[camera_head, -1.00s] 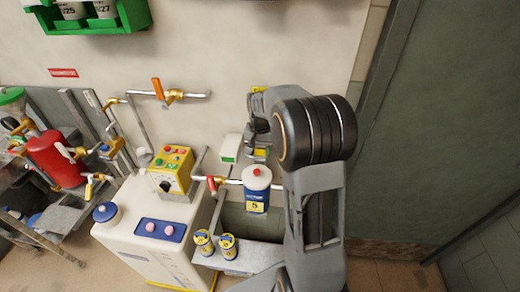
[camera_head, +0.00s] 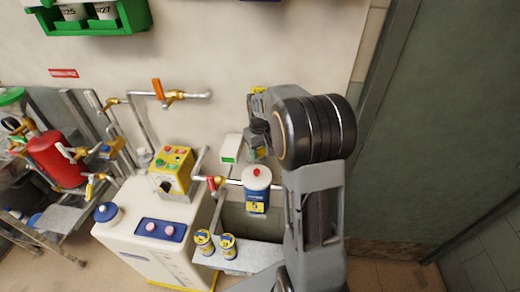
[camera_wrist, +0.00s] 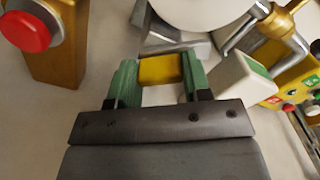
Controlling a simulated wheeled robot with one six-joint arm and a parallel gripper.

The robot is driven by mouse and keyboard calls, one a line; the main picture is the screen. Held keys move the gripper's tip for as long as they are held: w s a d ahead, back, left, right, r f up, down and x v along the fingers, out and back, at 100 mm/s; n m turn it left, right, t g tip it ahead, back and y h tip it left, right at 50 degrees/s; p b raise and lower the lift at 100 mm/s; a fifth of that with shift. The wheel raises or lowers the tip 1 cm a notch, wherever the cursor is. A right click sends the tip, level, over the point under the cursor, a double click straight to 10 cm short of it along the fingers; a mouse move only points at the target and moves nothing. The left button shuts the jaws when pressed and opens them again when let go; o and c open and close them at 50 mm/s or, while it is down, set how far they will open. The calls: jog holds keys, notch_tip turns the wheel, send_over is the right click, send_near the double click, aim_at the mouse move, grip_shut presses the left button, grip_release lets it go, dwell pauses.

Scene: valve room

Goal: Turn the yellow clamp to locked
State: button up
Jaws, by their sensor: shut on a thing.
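The yellow clamp (camera_wrist: 160,70) shows in the wrist view as a yellow block between my gripper's two green-padded fingers. My gripper (camera_wrist: 159,82) is shut on it, with a pad against each side. In the head view my gripper (camera_head: 258,147) is close to the wall, just right of a small white box with a green panel (camera_head: 230,148). My arm covers much of that area, so the clamp's mount and its locked mark cannot be made out.
In the wrist view a red button (camera_wrist: 28,30) is at upper left and a metal-handled fitting (camera_wrist: 265,30) at upper right.

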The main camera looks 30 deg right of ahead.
aim_at(260, 149)
jog(key=n, duration=0.5)
jog(key=shift+n, duration=0.3)
jog(key=n, duration=0.4)
jog(key=shift+n, duration=0.6)
jog(key=o, duration=0.9)
notch_tip(260, 149, up, 14)
jog(key=shift+f, duration=0.1)
dwell(0.5)
